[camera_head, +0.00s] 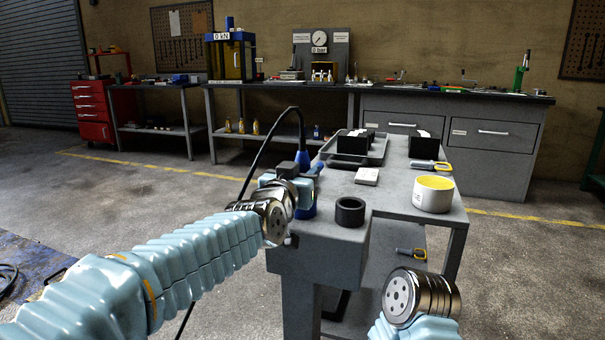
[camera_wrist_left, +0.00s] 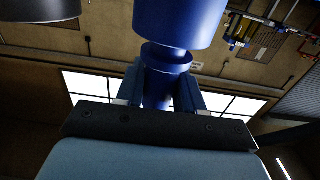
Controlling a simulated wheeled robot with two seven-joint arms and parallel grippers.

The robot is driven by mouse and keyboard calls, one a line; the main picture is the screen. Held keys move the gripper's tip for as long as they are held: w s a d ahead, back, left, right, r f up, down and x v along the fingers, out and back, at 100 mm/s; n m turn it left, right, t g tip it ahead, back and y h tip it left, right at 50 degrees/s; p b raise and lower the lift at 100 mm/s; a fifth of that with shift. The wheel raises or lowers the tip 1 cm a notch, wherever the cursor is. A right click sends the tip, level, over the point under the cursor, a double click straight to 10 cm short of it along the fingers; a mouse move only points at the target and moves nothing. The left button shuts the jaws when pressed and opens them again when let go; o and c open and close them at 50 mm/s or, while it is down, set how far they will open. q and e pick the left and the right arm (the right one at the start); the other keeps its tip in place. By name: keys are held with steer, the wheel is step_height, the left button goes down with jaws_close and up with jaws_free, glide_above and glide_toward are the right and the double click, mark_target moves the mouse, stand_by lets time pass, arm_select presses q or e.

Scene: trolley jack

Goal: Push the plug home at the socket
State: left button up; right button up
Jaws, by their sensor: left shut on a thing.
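The blue plug (camera_head: 303,160) stands at the bench's left edge in the head view, with a black cable (camera_head: 262,143) looping up from its top. My left gripper (camera_head: 300,183) is at the plug, partly hidden behind my own wrist. In the left wrist view its fingers (camera_wrist_left: 160,92) are shut on the narrow neck of the blue plug (camera_wrist_left: 178,22), whose wider body is above.
On the grey bench (camera_head: 320,232) are a black ring (camera_head: 350,212), a white-and-yellow roll (camera_head: 433,193), a small white block (camera_head: 367,176) and a tray (camera_head: 376,158) with black boxes. A yellow-handled tool (camera_head: 431,165) lies behind the roll. The bench's middle is partly clear.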

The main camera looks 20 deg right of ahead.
arm_select(q)
steer(key=shift+f+b, duration=0.5)
steer(key=shift+f, duration=0.2)
steer(key=o, duration=1.2)
steer(key=shift+p+v, duration=0.55)
steer(key=shift+v, duration=6.35)
